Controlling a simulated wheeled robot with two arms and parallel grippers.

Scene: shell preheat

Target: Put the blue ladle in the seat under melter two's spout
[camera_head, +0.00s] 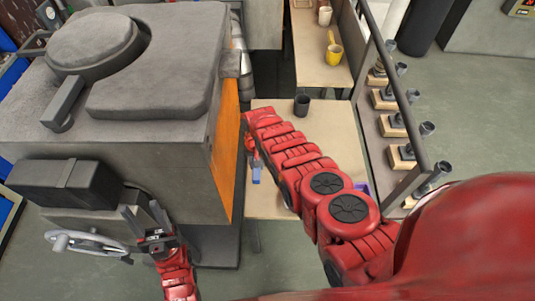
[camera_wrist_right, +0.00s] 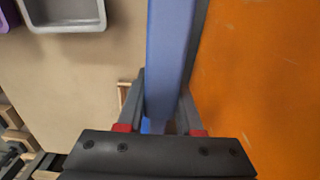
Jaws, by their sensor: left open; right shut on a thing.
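My right gripper (camera_wrist_right: 163,88) is shut on a long blue bar, which looks like part of the blue ladle (camera_wrist_right: 168,45). In the head view a small blue piece of it (camera_head: 256,173) shows below the right gripper, close beside the orange side panel. The ladle's bowl cannot be made out. My left gripper (camera_head: 146,221) is open and empty, with its fingers pointing up beside a black box on a large grey machine (camera_head: 160,60). I cannot tell whether this machine is melter two. No spout or seat can be clearly made out.
A beige table (camera_head: 262,203) lies under my right arm, with a dark cup (camera_head: 301,104) on it. A rack (camera_head: 393,122) with several dark cups stands to the right. A grey tray (camera_wrist_right: 65,26) shows in the wrist view.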

